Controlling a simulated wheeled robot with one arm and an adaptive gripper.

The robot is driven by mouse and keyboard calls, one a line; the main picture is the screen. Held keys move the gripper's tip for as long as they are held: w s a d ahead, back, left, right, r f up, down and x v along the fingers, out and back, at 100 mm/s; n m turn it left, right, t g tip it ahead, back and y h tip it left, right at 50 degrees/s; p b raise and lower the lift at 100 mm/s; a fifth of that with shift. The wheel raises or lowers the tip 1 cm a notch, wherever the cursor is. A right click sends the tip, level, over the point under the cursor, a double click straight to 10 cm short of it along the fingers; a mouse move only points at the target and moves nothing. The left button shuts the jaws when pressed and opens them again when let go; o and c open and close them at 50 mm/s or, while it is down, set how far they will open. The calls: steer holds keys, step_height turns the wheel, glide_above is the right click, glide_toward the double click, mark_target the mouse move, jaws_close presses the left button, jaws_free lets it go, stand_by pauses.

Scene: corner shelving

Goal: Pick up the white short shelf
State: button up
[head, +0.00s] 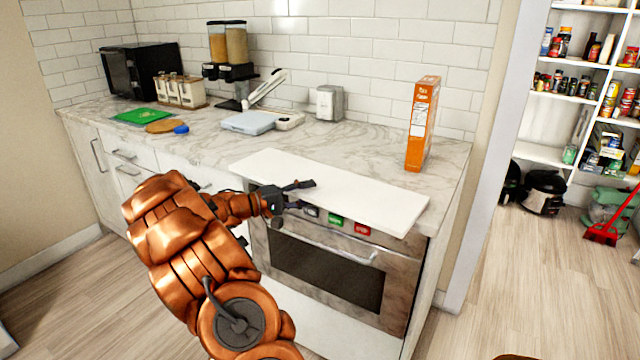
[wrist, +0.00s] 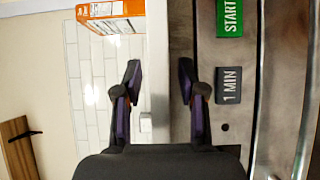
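The white short shelf (head: 330,190) is a flat, long white board. It lies on the marble counter along its front edge, above the oven, in the head view. In the wrist view it shows edge-on as a pale strip (wrist: 157,50) between the fingers. My gripper (head: 303,195) is at the board's front long edge, left of its middle. Its two fingers are apart, one on the upper side and one on the lower side of the board's edge. In the wrist view my gripper (wrist: 160,82) is open, with visible gaps beside the strip.
An orange box (head: 422,124) stands upright on the counter behind the board's right end. The oven (head: 325,275) with its handle and coloured buttons is just below. A light blue scale (head: 249,122) and a toaster (head: 329,103) stand farther back.

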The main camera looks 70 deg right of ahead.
jaws_close()
stand_by(0.4)
